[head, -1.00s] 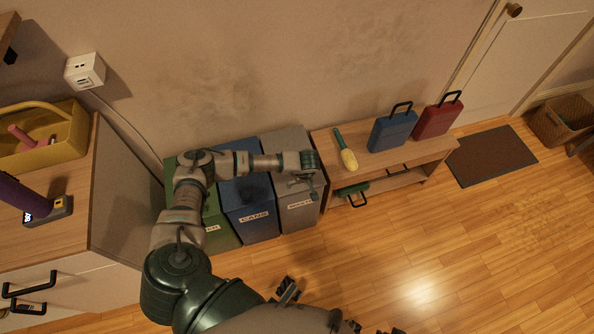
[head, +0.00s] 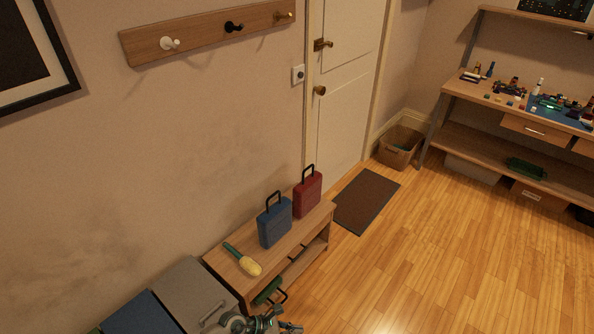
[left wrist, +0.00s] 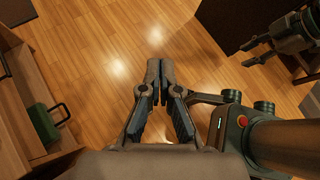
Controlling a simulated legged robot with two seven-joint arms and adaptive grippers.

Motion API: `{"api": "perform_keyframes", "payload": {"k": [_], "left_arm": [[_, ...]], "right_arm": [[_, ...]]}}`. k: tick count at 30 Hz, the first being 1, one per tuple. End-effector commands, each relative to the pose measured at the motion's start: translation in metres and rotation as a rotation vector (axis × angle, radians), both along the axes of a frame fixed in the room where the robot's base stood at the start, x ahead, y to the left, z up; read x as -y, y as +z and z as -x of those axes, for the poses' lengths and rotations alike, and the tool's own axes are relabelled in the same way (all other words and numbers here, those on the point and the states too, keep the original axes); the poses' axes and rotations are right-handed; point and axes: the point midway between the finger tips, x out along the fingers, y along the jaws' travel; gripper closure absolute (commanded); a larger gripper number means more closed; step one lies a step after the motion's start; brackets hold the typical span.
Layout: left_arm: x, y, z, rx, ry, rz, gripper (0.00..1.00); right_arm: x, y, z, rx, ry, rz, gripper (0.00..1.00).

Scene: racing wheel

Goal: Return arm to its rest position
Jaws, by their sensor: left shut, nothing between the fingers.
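My left gripper (head: 265,322) shows at the bottom edge of the head view, in front of the low wooden bench, with part of its arm cut off by the frame. In the left wrist view, my left gripper (left wrist: 159,75) has its fingertips together with nothing between them, above bare wooden floor. My right gripper (left wrist: 246,55) shows at the upper right of the left wrist view. Its two fingers look apart and empty. It is not in the head view.
The low bench (head: 219,263) holds a brush (head: 243,260), a blue case (head: 274,222) and a red case (head: 308,195). A green case (left wrist: 46,126) sits on its lower shelf. Grey (head: 190,290) and blue (head: 140,315) bins stand beside it. Open floor (head: 400,270) lies right.

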Motion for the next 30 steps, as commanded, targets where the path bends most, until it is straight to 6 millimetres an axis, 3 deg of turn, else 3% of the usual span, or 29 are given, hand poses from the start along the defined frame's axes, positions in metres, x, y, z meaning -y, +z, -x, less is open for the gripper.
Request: {"api": "perform_keyframes", "payload": {"k": [1,2,4,6,8,11,15,16,21,24,27,30], "left_arm": [[0.018,0.021,-0.007,-0.170,0.219,0.230,1.00],[0.020,0.029,-0.017,-0.280,0.364,0.364,1.00],[-0.001,0.033,-0.042,-0.550,0.719,0.657,1.00],[-0.045,0.006,-0.054,-0.833,1.098,0.918,1.00],[-0.083,-0.028,-0.049,-1.028,1.376,1.082,1.00],[-0.135,-0.088,-0.016,-1.270,1.760,1.270,1.00],[-0.181,-0.164,0.064,-1.523,2.246,1.444,1.00],[-0.187,-0.177,0.083,1.527,-2.286,-1.436,1.00],[-0.204,-0.228,0.191,1.228,-2.013,-1.111,1.00],[-0.205,-0.242,0.237,1.112,-1.908,-0.993,1.00],[-0.205,-0.248,0.262,1.048,-1.848,-0.928,1.00],[-0.205,-0.249,0.270,1.026,-1.827,-0.907,1.00]], "right_arm": [[0.000,-0.007,0.001,-0.004,0.001,0.001,0.60],[0.000,-0.012,0.002,-0.006,0.002,0.001,0.60],[0.000,-0.026,0.007,-0.012,0.004,0.004,0.60],[0.000,-0.039,0.011,-0.015,0.005,0.005,0.60],[0.000,-0.048,0.014,-0.017,0.005,0.005,0.60],[0.001,-0.059,0.019,-0.022,0.007,0.006,0.60],[0.002,-0.072,0.027,-0.028,0.008,0.007,0.60],[0.002,-0.074,0.028,-0.028,0.009,0.007,0.60],[0.004,-0.085,0.035,-0.033,0.011,0.007,0.60],[0.005,-0.089,0.038,-0.035,0.012,0.006,0.60],[0.005,-0.092,0.040,-0.037,0.012,0.007,0.60],[0.005,-0.092,0.041,-0.037,0.011,0.008,0.60]]}}
